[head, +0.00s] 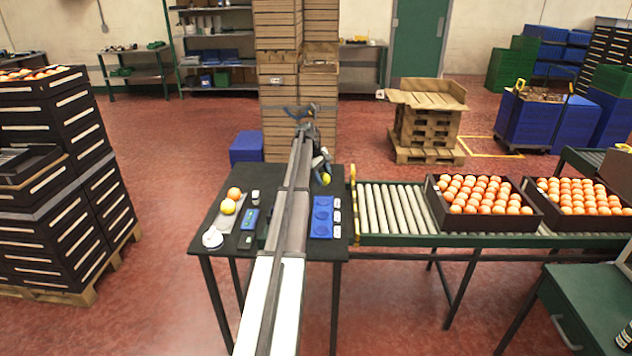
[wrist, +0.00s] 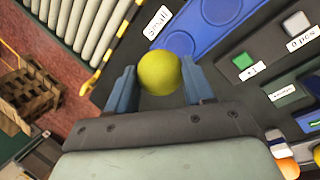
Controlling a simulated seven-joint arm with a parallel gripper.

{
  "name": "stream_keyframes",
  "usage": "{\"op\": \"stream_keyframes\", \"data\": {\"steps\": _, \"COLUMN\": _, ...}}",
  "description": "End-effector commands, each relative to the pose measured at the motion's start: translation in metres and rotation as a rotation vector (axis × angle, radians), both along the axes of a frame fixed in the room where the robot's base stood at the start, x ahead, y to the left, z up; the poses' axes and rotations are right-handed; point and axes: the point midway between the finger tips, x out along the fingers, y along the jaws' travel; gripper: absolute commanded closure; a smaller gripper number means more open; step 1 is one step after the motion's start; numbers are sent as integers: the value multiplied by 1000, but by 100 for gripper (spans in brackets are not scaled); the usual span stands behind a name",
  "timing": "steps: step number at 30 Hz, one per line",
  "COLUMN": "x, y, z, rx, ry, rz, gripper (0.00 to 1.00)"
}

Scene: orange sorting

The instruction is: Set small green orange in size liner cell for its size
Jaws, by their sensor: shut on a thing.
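The small green orange (wrist: 159,72), yellow-green and round, is between the two blue fingers of my gripper (wrist: 161,82) in the wrist view. My gripper is shut on it. In the head view the orange (head: 325,179) shows below the gripper (head: 320,168), near the table's far right edge. The blue size liner (head: 322,230) lies on the right of the dark table, with several round cells and white labels beside them. In the wrist view the liner (wrist: 195,20) shows beyond the fruit, and a cell by the "small" label is partly hidden behind it.
An orange (head: 234,193) and a yellow fruit (head: 228,207) rest on a grey mat at the table's left. A white round object (head: 212,237) and a blue device (head: 249,219) are nearby. A roller conveyor (head: 390,208) with full crates (head: 480,233) adjoins the table's right side.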

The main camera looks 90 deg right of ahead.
Motion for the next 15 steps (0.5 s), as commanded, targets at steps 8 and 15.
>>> {"op": "stream_keyframes", "data": {"steps": 8, "x": 0, "y": -1, "z": -2, "rx": -12, "ry": -4, "rz": -50, "gripper": 79}}
{"op": "stream_keyframes", "data": {"steps": 15, "x": 0, "y": -1, "z": -13, "rx": -12, "ry": -4, "rz": -50, "gripper": 79}}
